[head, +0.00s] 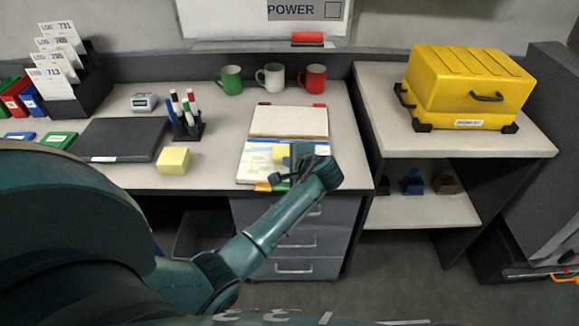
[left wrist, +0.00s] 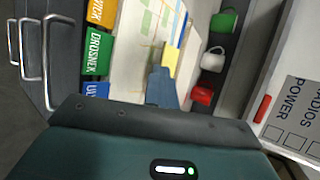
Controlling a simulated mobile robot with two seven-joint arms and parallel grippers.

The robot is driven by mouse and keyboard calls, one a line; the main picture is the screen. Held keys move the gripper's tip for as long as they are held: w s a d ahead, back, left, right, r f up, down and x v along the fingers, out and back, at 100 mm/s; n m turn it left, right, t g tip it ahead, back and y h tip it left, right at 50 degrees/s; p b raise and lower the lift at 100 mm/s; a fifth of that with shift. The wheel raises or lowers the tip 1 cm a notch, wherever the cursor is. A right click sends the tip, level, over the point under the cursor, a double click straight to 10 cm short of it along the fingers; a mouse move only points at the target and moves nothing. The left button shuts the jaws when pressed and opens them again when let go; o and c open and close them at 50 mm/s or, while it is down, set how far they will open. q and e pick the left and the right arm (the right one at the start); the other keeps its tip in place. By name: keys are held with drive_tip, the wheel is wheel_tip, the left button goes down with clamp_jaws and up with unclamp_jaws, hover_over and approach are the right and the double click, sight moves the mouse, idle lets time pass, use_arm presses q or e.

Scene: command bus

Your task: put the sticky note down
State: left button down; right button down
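The yellow sticky note (head: 281,153) shows at the fingertips of my left gripper (head: 293,158), over the open binder (head: 289,121) with a map-like sheet on its lower page. In the left wrist view the gripper fingers (left wrist: 160,84) look closed together, with the yellow note (left wrist: 171,58) at their tips. Part of the note is hidden by the fingers. I cannot tell whether the note touches the page. A yellow sticky pad (head: 173,160) sits on the desk to the left. My right gripper is not in view.
Green (head: 229,79), white (head: 270,76) and red (head: 313,77) mugs stand behind the binder. A pen holder (head: 187,122) and a dark closed folder (head: 123,139) are to the left. A yellow case (head: 466,83) sits on the right-hand table.

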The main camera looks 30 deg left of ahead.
use_arm(q)
wheel_tip(320, 180, down, 2)
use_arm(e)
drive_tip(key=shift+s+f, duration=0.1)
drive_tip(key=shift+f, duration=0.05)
use_arm(q)
drive_tip(key=shift+f, duration=0.35)
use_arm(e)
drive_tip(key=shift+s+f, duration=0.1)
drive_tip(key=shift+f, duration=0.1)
use_arm(q)
drive_tip(key=c, duration=2)
unclamp_jaws()
drive_tip(key=shift+c, duration=0.2)
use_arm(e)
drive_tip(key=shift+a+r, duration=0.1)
use_arm(q)
drive_tip(key=shift+d+r, duration=0.15)
drive_tip(key=shift+r, duration=0.35)
drive_tip(key=v, duration=1.1)
drive_tip(key=shift+s+d+r+p, duration=0.2)
drive_tip(key=shift+s+d+p, duration=0.05)
drive_tip(key=shift+p, duration=0.1)
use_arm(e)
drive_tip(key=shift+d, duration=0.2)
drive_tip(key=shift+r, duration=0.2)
